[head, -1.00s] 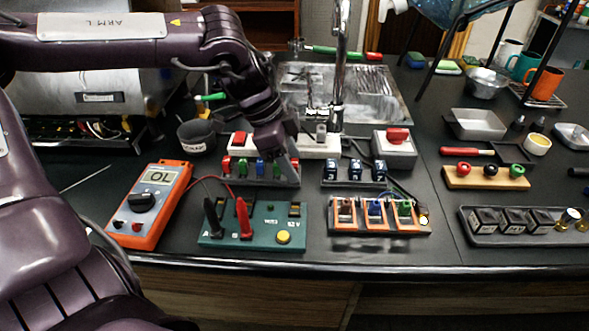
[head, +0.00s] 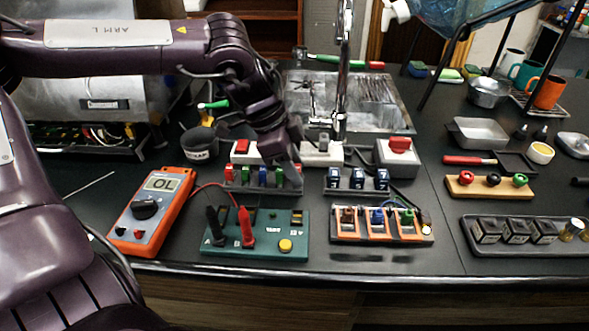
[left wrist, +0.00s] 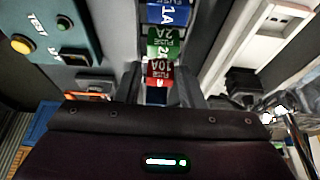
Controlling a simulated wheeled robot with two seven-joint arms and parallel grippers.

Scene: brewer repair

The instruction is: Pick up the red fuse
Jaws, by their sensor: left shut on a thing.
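The red fuse (left wrist: 160,72), marked 10A, shows in the left wrist view between the two fingers of my left gripper (left wrist: 158,88). The gripper is shut on it. Beside it in the same row are a green 2A fuse (left wrist: 168,43) and a blue 1A fuse (left wrist: 168,14). In the head view, my left gripper (head: 287,167) points down at the right end of the fuse rack (head: 262,190). Another red fuse (head: 229,172) stands at the rack's left end. I cannot tell whether the held fuse is clear of its slot. My right gripper is not in view.
A green test board (head: 255,243) with probes lies in front of the rack, and an orange multimeter (head: 152,210) to its left. A holder of blue blocks (head: 357,180) and an orange-framed fuse unit (head: 382,225) lie to the right. A tap stands behind.

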